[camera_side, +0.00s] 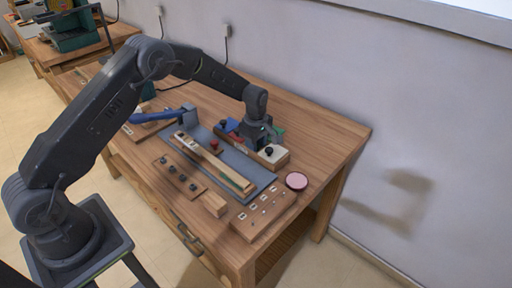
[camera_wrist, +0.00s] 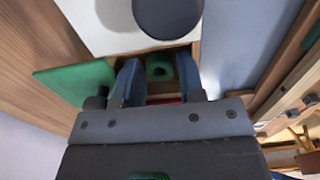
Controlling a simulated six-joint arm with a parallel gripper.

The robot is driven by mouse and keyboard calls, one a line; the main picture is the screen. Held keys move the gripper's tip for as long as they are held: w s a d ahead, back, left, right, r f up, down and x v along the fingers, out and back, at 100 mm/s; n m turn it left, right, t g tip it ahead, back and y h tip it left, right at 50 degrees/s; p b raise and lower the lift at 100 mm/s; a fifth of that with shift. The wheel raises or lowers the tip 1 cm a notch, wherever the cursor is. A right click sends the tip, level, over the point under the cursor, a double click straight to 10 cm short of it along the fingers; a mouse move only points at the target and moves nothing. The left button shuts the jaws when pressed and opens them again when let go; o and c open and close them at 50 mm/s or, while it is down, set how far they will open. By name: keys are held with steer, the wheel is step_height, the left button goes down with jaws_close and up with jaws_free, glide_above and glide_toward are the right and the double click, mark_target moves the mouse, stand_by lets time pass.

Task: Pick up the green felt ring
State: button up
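The green felt ring (camera_wrist: 159,67) lies in a wooden compartment in the wrist view, with its dark hole showing. My gripper (camera_wrist: 158,75) is open, its two dark blue-grey fingers on either side of the ring, with gaps visible between ring and fingers. How far the fingertips are above the compartment floor cannot be told. In the side view my gripper (camera_side: 262,140) points down over the wooden box at the back right of the grey mat. The ring is hidden there behind the gripper.
A white block with a black knob (camera_wrist: 168,14) stands just beyond the ring. A green sheet (camera_wrist: 75,83) lies beside the compartment. The grey mat (camera_side: 262,178), a long wooden key piece (camera_side: 215,163), a pink round dish (camera_side: 296,181) and a blue-handled tool (camera_side: 160,115) share the table.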

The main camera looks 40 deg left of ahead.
steer(key=shift+c, duration=0.3)
steer(key=c, duration=0.5)
steer(key=shift+c, duration=0.2)
steer(key=shift+r, duration=0.2)
